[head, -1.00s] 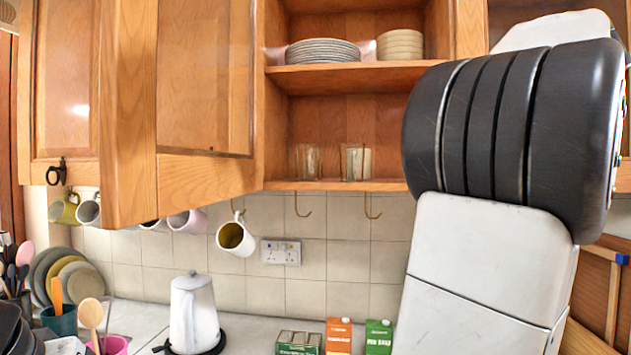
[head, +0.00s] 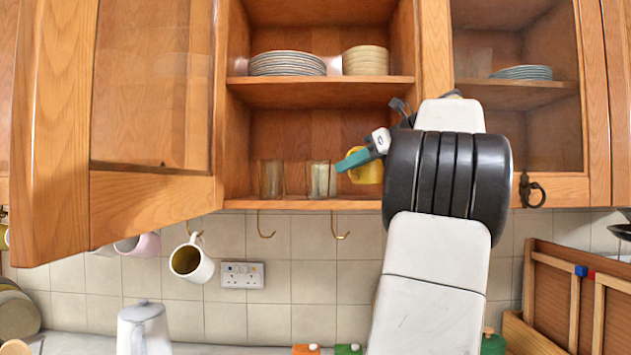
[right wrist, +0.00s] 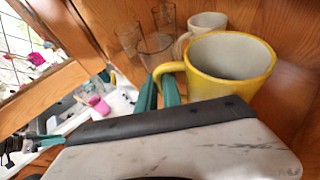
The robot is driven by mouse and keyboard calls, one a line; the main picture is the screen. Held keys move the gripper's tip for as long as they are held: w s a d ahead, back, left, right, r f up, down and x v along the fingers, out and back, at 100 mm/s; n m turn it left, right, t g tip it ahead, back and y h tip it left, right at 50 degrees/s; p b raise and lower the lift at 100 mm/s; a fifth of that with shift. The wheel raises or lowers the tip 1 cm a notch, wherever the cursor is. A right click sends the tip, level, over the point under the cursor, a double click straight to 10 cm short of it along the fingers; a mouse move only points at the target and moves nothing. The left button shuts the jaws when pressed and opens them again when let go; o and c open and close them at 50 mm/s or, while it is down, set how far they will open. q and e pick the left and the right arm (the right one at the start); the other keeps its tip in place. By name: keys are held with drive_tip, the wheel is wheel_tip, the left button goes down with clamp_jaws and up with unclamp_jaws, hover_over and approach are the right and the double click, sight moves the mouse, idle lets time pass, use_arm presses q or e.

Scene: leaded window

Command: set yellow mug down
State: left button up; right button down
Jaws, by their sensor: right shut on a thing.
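The yellow mug (head: 366,171) is at the front of the cabinet's lower shelf (head: 300,204), partly hidden by my right arm in the head view. In the right wrist view the mug (right wrist: 235,62) looks upright and empty, with its handle towards the fingers. My right gripper (head: 353,160) has teal fingers and is shut on the handle; the fingers also show in the right wrist view (right wrist: 159,93). I cannot tell whether the mug's base touches the shelf.
Glasses (head: 320,180) stand on the lower shelf left of the mug. A pale mug (right wrist: 207,22) stands behind it in the right wrist view. Plates (head: 288,64) and bowls (head: 366,60) fill the shelf above. An open cabinet door (head: 60,130) juts out at left. A white mug (head: 191,260) hangs below.

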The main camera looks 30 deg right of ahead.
drive_tip(key=shift+w+f, duration=0.15)
drive_tip(key=shift+f, duration=1.6)
drive_tip(key=c, duration=1.5)
unclamp_jaws()
drive_tip(key=shift+f, duration=0.15)
